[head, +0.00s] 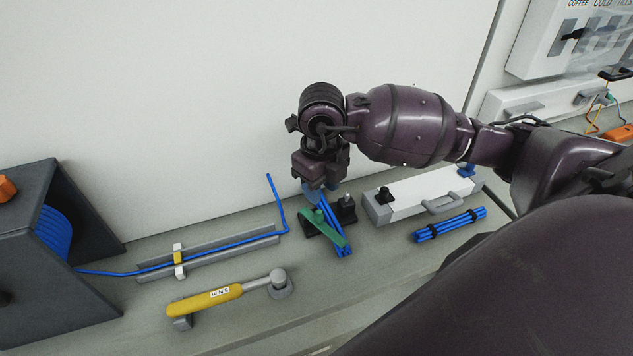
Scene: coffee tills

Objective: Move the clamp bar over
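A green bar (324,228), which looks like the clamp bar, lies slantwise across a dark base at the middle of the bench. Short blue cable pieces (341,247) run beside and under it. A dark knob (346,203) stands at the base's right side. My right gripper (318,193) points down just above the far end of the green bar and the cables. Its fingertips are small and partly hidden, so I cannot tell whether they touch anything or how far apart they are. My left gripper is out of view.
Left of the base, a blue cable (215,247) runs from a dark reel box (85,215) through a grey channel (205,256). A yellow-handled tool (205,299) lies in front. To the right are a white box (418,190) and a tied blue bundle (449,225). A wall stands behind.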

